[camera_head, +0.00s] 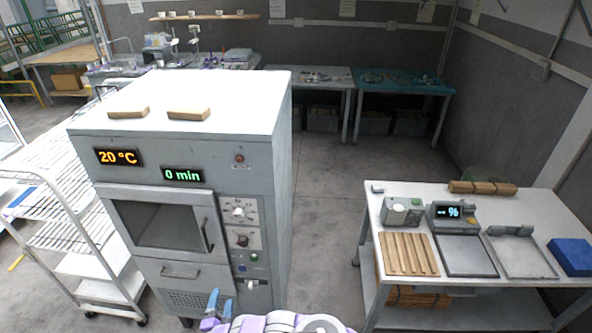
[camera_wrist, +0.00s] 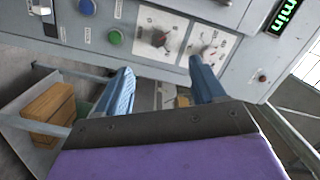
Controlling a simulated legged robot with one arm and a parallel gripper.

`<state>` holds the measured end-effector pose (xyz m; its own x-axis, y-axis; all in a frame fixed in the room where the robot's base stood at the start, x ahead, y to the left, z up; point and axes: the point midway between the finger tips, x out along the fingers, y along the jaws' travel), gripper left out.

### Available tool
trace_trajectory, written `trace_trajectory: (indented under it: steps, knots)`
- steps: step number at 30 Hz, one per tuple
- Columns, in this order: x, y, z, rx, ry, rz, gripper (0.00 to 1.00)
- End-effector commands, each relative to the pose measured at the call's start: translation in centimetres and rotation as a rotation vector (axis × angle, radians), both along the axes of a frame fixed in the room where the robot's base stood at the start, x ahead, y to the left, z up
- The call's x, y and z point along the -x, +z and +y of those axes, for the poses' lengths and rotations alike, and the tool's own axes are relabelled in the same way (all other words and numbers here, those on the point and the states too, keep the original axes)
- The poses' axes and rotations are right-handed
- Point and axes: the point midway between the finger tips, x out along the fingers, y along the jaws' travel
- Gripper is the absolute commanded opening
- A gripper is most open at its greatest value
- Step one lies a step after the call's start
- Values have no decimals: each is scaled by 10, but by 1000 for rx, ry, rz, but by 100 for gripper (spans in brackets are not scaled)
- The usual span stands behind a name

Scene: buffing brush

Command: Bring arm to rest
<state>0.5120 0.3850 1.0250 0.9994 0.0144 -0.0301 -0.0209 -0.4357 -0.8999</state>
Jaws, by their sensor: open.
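My gripper (camera_head: 217,306) shows at the bottom of the head view, low in front of the grey oven cabinet. Its two blue fingers are apart and nothing is between them. In the wrist view the open gripper (camera_wrist: 160,88) faces the oven's control panel (camera_wrist: 165,38), with knobs, a green button and a blue button. I cannot tell whether a fingertip touches the panel. The oven (camera_head: 190,190) stands at left centre, with displays reading 20 °C and 0 min. Its window door (camera_head: 160,224) looks shut. My purple arm (camera_head: 280,323) is mostly out of the head view.
A white table (camera_head: 365,215) at right holds a grooved wooden board (camera_head: 408,253), a scale display (camera_head: 452,215) and a blue block (camera_head: 572,257). A wire rack cart (camera_head: 70,215) stands left of the oven. Bare floor (camera_head: 325,200) lies between oven and table.

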Motion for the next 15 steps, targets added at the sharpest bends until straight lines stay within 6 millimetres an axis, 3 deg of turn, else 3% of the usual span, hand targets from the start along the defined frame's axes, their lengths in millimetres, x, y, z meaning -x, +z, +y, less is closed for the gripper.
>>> trace_trajectory:
  steps: [8,15]
  knots:
    - [-90,21,-19,153,67,46,69]
    - [-155,48,-57,322,107,143,69]
